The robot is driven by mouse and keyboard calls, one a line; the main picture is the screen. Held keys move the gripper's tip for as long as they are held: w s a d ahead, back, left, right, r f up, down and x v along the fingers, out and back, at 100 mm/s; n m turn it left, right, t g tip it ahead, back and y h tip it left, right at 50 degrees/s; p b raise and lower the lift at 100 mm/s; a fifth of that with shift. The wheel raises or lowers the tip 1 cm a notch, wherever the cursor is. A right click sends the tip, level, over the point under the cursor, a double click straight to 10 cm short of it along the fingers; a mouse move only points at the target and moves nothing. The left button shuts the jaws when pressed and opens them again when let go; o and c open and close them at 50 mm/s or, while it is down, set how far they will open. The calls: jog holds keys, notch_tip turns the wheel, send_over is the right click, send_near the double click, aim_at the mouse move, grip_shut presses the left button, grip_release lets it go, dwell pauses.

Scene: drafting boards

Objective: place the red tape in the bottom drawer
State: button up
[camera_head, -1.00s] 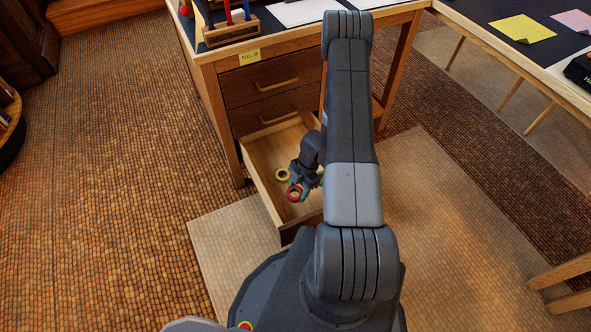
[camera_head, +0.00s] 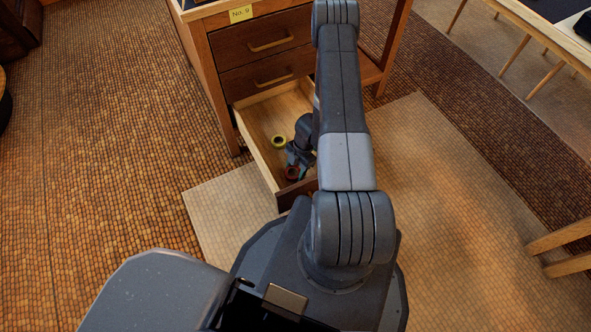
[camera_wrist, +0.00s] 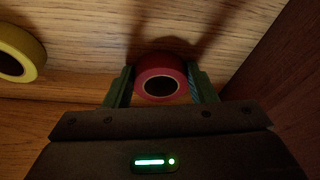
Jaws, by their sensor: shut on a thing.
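The red tape (camera_wrist: 161,71) is a small ring held between the two fingers of my gripper (camera_wrist: 161,88) in the wrist view. In the head view the red tape (camera_head: 291,173) is inside the open bottom drawer (camera_head: 262,153), near its front end, with my gripper (camera_head: 297,168) around it. The wrist view shows the tape close over the wooden drawer floor (camera_wrist: 190,25). I cannot tell whether it touches the floor. My arm hides the right part of the drawer.
A yellow tape (camera_head: 279,141) lies in the same drawer behind the red one; it also shows in the wrist view (camera_wrist: 17,52). Two closed drawers (camera_head: 265,45) sit above, under a "No. 9" label (camera_head: 241,14). The floor left of the desk is clear.

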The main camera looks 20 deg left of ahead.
jog(key=shift+s+f, duration=0.1)
jog(key=shift+f, duration=0.5)
jog(key=o, duration=1.3)
jog(key=shift+f+b, duration=0.1)
jog(key=shift+b, duration=0.25)
jog(key=shift+o, duration=0.2)
jog(key=p+v, duration=0.6)
jog(key=v, duration=0.7)
jog(key=shift+r, duration=0.35)
jog(key=shift+a, duration=0.1)
